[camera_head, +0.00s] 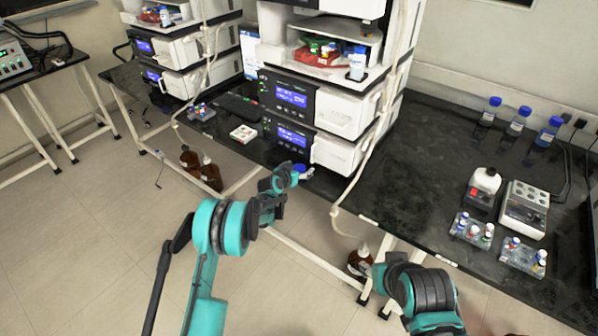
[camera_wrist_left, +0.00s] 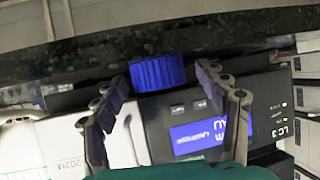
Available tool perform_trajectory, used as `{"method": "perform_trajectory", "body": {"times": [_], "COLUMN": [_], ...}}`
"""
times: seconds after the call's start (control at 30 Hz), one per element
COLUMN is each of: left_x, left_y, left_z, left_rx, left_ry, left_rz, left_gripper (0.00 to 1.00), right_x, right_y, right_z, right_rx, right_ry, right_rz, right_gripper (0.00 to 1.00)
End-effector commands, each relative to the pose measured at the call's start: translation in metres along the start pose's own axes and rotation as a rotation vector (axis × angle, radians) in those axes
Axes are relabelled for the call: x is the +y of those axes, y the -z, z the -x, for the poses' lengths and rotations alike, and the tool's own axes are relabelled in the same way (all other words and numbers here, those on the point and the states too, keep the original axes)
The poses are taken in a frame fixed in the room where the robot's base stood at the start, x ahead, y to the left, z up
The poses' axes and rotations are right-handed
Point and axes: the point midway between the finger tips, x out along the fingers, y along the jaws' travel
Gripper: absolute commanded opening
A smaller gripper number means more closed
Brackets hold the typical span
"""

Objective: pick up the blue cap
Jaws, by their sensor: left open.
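The blue cap (camera_head: 299,168) is small in the head view, at the bench's front edge below the middle instrument stack. In the left wrist view the ribbed blue cap (camera_wrist_left: 157,72) shows between and beyond the two fingers, with a visible gap on each side. My left gripper (camera_head: 285,178) is close in front of the cap in the head view. In the left wrist view its fingers (camera_wrist_left: 163,92) are spread apart with nothing held. I cannot tell how far the cap is from the fingertips. My right arm shows at the lower right, but its gripper is not visible.
Stacked instruments (camera_head: 318,115) stand behind the cap. A pale tube (camera_head: 362,165) hangs at their right side. Blue-capped bottles (camera_head: 518,122) and vial racks (camera_head: 472,230) stand on the right bench (camera_head: 410,170). Brown bottles (camera_head: 208,173) stand on the floor. Bare bench lies right of the stack.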

Motion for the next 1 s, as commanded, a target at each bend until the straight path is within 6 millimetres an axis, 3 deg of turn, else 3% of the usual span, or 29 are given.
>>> {"method": "perform_trajectory", "body": {"times": [0.07, 0.1, 0.23, 0.77, 1.0], "left_x": [0.0, 0.0, 0.0, -0.001, -0.001], "left_y": [0.0, 0.0, 0.0, 0.004, 0.032], "left_z": [0.001, 0.001, 0.001, 0.005, 0.02], "left_rx": [0.0, 0.0, 0.0, 0.0, 0.0], "left_ry": [0.0, 0.0, 0.0, 0.0, 0.0], "left_rz": [0.0, 0.0, 0.0, 0.0, 0.0], "left_gripper": [0.73, 0.67, 0.35, 0.34, 0.34], "right_x": [0.0, 0.0, 0.0, 0.0, 0.0], "right_y": [0.0, 0.0, 0.0, 0.003, 0.012], "right_z": [0.001, 0.001, 0.0, 0.004, 0.016], "right_rx": [0.0, 0.0, 0.0, 0.0, 0.0], "right_ry": [0.0, 0.0, 0.0, 0.0, 0.0], "right_rz": [0.0, 0.0, 0.0, 0.0, 0.0], "right_gripper": [0.4, 0.4, 0.4, 0.4, 0.4]}}
